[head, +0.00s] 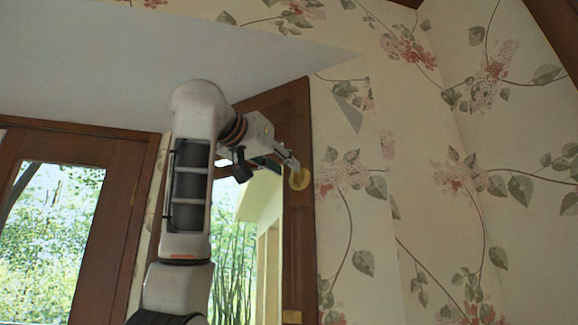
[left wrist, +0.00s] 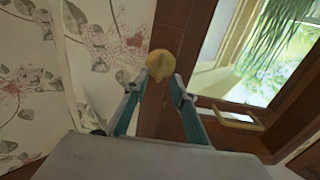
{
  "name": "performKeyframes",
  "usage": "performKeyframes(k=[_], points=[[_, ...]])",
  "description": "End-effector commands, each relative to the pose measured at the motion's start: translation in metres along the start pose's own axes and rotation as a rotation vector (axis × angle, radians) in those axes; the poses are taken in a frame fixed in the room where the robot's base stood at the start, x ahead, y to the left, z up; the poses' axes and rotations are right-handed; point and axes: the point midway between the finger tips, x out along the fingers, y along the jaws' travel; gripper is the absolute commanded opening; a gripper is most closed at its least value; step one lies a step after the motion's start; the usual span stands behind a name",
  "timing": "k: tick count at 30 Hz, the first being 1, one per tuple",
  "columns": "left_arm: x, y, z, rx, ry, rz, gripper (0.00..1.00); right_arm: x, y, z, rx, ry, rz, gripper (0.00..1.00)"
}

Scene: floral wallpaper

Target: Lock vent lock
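The vent lock appears as a round brass knob (head: 299,179) on the brown wooden window frame, right of the glass in the head view. In the left wrist view the knob (left wrist: 160,63) has a raised ridge across its face. My left gripper (head: 292,163) reaches up to the knob from the left. In the left wrist view its two fingers (left wrist: 157,84) are apart, with the knob at and just beyond the tips. A small gap shows between the fingers; whether either tip touches the knob is unclear. My right gripper is out of view.
A brass handle (left wrist: 238,119) sits on the frame to the right in the left wrist view. The wooden window frame (head: 298,120) borders glass on its left and floral wallpaper (head: 400,200) on its right. Another wooden-framed window (head: 60,240) is at far left.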

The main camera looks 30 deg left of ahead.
Motion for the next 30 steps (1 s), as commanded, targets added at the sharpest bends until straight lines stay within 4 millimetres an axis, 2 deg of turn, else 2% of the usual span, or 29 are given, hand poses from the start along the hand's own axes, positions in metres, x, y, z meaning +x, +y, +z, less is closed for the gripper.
performKeyframes(k=[7, 18, 20, 21, 22, 30], points=[[0.030, -0.001, -0.002, 0.000, 0.000, -0.002, 0.26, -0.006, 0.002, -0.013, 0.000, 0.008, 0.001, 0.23], [0.037, 0.000, 0.000, 0.001, 0.002, 0.000, 0.26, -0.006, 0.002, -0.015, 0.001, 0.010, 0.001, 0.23], [0.037, 0.000, 0.000, 0.001, 0.002, -0.001, 0.13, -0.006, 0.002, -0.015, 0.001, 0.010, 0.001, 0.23], [0.037, 0.000, 0.000, 0.001, 0.002, -0.001, 0.02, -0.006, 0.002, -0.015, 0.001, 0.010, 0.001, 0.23], [0.037, 0.000, 0.000, 0.001, 0.002, -0.001, 0.00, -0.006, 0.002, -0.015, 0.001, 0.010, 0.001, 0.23], [0.037, 0.000, 0.000, 0.007, 0.002, -0.001, 0.00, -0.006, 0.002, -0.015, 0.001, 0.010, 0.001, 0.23]])
